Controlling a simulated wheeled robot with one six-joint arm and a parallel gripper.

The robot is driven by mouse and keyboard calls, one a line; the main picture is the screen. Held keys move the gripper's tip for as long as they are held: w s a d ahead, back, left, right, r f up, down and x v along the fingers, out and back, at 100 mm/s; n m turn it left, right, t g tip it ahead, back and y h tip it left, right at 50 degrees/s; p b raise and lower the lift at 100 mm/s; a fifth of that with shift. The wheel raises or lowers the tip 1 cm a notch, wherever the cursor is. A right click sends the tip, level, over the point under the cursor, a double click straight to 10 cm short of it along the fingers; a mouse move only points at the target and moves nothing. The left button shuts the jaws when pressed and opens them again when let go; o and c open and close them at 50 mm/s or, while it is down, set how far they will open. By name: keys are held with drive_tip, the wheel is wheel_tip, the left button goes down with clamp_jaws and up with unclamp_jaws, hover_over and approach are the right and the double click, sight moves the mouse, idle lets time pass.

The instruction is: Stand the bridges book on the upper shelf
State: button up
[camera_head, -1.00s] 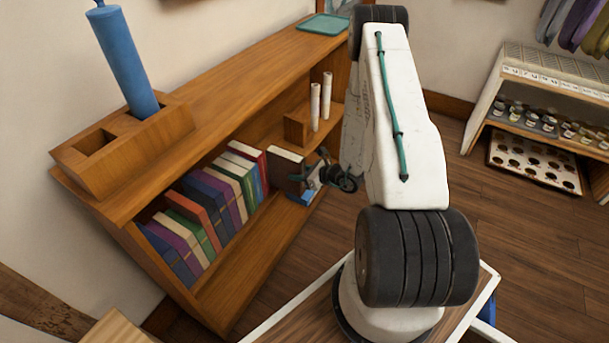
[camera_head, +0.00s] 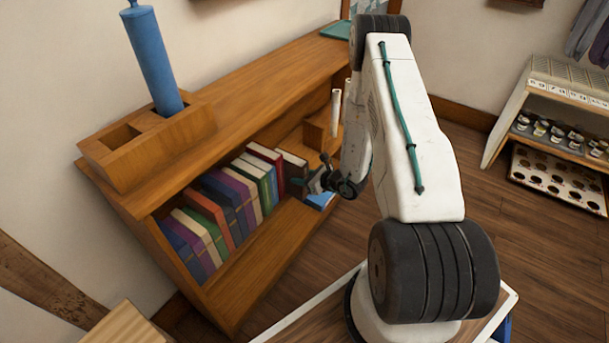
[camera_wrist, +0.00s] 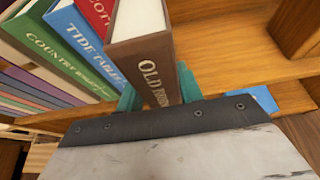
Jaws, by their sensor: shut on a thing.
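A brown book (camera_head: 292,166) with a spine starting "OLD" stands at the right end of the book row; the rest of its title is partly hidden. It also fills the middle of the wrist view (camera_wrist: 147,55). My gripper (camera_head: 304,184) is shut on its lower spine, with a teal finger on each side in the wrist view (camera_wrist: 160,92). The book looks upright and close beside the red book (camera_head: 264,154). Whether it touches the shelf board (camera_head: 262,247) under the row is hidden.
Several books stand to the left, among them Tide Tables (camera_wrist: 85,45) and a green Country book (camera_wrist: 45,50). A flat blue thing (camera_head: 319,200) lies to the right. A wooden block with white rolls (camera_head: 336,112) stands farther right. The cabinet top overhangs the row.

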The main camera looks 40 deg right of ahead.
drive_tip(key=shift+d+f, duration=0.1)
drive_tip(key=shift+f, duration=0.05)
drive_tip(key=o, duration=1.3)
drive_tip(key=shift+s+f+v, duration=0.15)
drive_tip(key=shift+f+v, duration=0.3)
drive_tip(key=shift+v, duration=1.9)
drive_tip(key=shift+s+f+v, duration=0.2)
drive_tip(key=shift+f+v, duration=0.2)
drive_tip(key=shift+v, duration=2)
drive_tip(key=shift+s+f+v, duration=0.15)
drive_tip(key=shift+f+v, duration=0.3)
drive_tip(key=shift+v, duration=1.9)
drive_tip(key=shift+d, duration=0.1)
